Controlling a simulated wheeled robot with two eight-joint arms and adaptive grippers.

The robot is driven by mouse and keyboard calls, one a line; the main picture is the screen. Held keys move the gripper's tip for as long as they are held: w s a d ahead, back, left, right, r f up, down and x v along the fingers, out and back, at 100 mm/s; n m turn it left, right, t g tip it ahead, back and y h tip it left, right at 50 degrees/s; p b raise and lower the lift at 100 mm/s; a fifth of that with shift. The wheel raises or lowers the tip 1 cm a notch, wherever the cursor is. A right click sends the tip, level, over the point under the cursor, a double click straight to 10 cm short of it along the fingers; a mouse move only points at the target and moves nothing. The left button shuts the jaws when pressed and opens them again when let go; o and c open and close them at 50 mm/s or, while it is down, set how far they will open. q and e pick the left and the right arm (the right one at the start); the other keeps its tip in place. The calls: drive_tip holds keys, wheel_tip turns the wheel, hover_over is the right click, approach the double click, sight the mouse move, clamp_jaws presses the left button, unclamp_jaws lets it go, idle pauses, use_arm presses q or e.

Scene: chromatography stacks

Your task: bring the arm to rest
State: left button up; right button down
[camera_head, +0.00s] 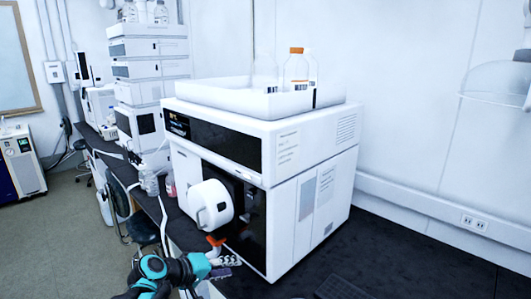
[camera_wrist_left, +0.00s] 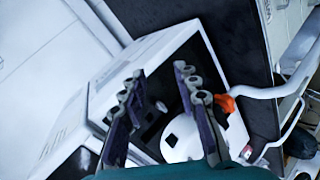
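My left arm reaches in from the bottom of the head view. Its gripper (camera_head: 224,264) is low in front of the large white instrument (camera_head: 312,205), near the black bench edge. In the left wrist view the two dark, segmented fingers of the left gripper (camera_wrist_left: 160,100) stand well apart, with nothing between them that I can see it holding. The white round housing (camera_head: 211,204) on the instrument's front is just above the gripper in the head view. An orange part (camera_head: 215,240) shows close beside the gripper; I cannot tell whether they touch. My right gripper is in neither view.
A white tray (camera_head: 240,97) with clear bottles (camera_head: 296,70) sits on top of the instrument. Stacked white modules (camera_head: 150,62) stand behind at left. The black bench top (camera_head: 385,250) is mostly clear at right. White tubing (camera_wrist_left: 262,92) runs near the gripper.

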use_arm(q)
drive_tip(key=s+a+f+m+y, duration=0.1)
drive_tip(key=s+a+f+y, duration=0.1)
drive_tip(key=s, duration=0.6)
drive_tip(key=s+a+f+m+g+y, duration=0.1)
drive_tip(key=s+a+f+m+y, duration=0.1)
drive_tip(key=s, duration=0.6)
drive_tip(key=s+a+f+m+y, duration=0.2)
drive_tip(key=s+y, duration=0.1)
drive_tip(key=s, duration=0.5)
drive_tip(key=shift+a+f+y, duration=0.3)
drive_tip(key=shift+f+y, duration=0.1)
